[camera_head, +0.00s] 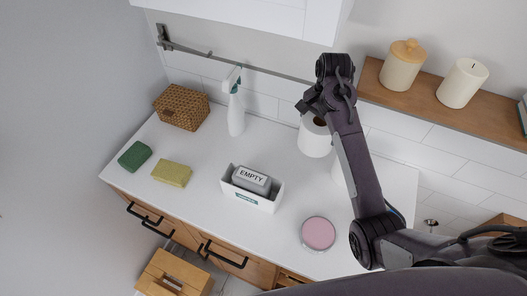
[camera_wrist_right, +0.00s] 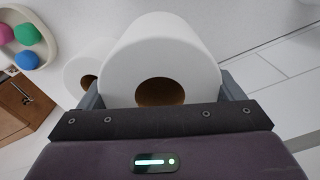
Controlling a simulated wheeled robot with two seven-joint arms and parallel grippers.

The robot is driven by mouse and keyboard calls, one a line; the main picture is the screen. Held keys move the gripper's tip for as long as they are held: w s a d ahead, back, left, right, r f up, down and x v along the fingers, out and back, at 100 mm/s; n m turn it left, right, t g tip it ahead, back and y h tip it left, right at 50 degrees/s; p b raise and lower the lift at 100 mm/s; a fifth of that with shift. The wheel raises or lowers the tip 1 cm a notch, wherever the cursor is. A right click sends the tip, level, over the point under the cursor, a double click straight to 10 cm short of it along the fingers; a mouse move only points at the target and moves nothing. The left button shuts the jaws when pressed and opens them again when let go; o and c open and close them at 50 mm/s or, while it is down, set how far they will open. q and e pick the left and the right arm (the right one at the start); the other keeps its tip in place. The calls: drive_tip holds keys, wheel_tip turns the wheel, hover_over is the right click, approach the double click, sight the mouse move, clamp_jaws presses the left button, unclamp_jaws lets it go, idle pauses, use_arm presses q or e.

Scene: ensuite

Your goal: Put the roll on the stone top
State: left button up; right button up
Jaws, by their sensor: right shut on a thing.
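A white paper roll (camera_head: 313,141) with a brown core is below my right gripper (camera_head: 312,102) in the head view, near the back wall. The right wrist view shows the roll (camera_wrist_right: 160,50) large, with my right gripper (camera_wrist_right: 160,98) shut on it, one finger on each side. The white stone top (camera_head: 205,150) is under and around it in the head view. I cannot tell whether the roll touches the top. A second white roll (camera_wrist_right: 80,70) shows behind it in the wrist view. My left gripper is not in view.
On the top are a wicker basket (camera_head: 182,106), spray bottle (camera_head: 236,112), green block (camera_head: 134,156), yellow sponge (camera_head: 171,173), white box marked EMPTY (camera_head: 262,198) and pink disc (camera_head: 318,233). Clear room lies between the basket and sponge.

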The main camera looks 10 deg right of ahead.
wheel_tip(320, 180, down, 9)
drive_tip(key=p, duration=0.3)
drive_tip(key=shift+w, duration=0.1)
drive_tip(key=shift+f, duration=0.3)
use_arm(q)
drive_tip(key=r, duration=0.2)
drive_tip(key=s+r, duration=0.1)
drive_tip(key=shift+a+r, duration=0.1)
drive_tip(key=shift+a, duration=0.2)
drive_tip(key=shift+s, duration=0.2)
use_arm(e)
drive_tip(key=shift+f, duration=0.1)
drive_tip(key=o, duration=0.8)
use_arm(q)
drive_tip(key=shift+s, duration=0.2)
use_arm(e)
drive_tip(key=shift+o, duration=0.2)
wheel_tip(320, 180, up, 12)
